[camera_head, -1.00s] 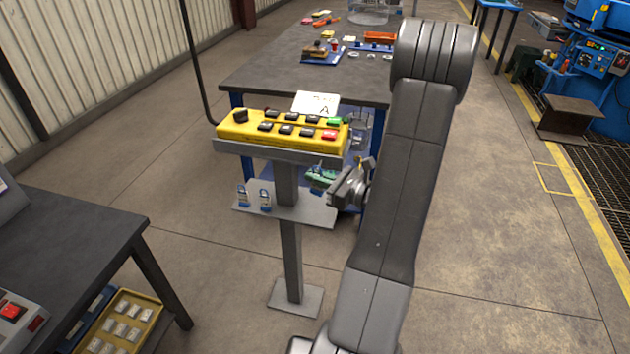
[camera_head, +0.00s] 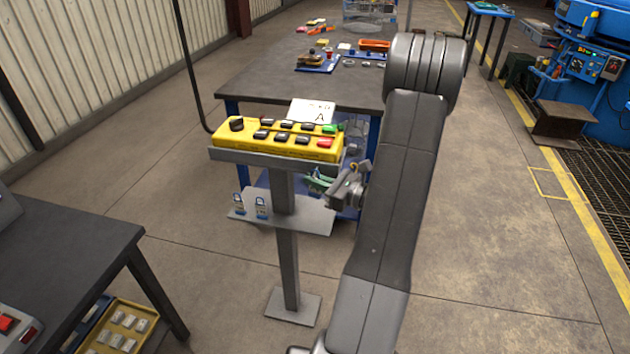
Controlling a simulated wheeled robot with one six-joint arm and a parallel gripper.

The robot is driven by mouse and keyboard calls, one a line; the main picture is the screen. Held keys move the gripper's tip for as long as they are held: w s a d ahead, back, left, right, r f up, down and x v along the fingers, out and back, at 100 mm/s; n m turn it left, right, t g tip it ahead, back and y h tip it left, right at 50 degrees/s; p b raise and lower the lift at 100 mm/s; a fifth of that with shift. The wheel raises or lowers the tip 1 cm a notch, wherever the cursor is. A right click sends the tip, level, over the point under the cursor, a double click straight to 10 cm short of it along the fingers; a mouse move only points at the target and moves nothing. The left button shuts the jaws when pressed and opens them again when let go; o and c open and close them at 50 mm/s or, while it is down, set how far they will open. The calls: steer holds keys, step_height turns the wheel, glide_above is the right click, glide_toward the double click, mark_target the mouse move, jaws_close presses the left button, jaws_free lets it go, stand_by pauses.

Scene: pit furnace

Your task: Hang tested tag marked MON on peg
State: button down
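My gripper (camera_head: 333,190) is just right of the grey stand's post, below the yellow button box. A small green piece (camera_head: 319,183) shows at its fingertips and appears held between them. It looks like a tag, but its marking is too small to read. Two small blue-and-white tags or padlock-shaped pieces, one at left (camera_head: 239,204) and one at right (camera_head: 261,207), show at the lower grey plate (camera_head: 300,220) of the stand. My gripper is above the right part of that plate. I cannot make out a bare peg, and the yellow box and my arm hide part of this area.
The yellow button box (camera_head: 276,141) tops the stand, with a white card (camera_head: 311,112) marked A behind it. A dark workbench (camera_head: 260,85) stands behind. A dark table (camera_head: 70,245) is at left. Open floor (camera_head: 490,240) lies to the right.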

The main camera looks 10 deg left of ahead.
steer(key=c, duration=1.5)
jaws_free()
steer(key=shift+r, duration=0.1)
steer(key=shift+c, duration=0.2)
steer(key=shift+d, duration=0.15)
steer(key=shift+d, duration=0.3)
steer(key=v, duration=1.3)
steer(key=shift+s+b, duration=0.3)
steer(key=shift+b, duration=0.05)
steer(key=shift+a, duration=0.1)
steer(key=x, duration=0.9)
steer(key=shift+w+a, duration=0.3)
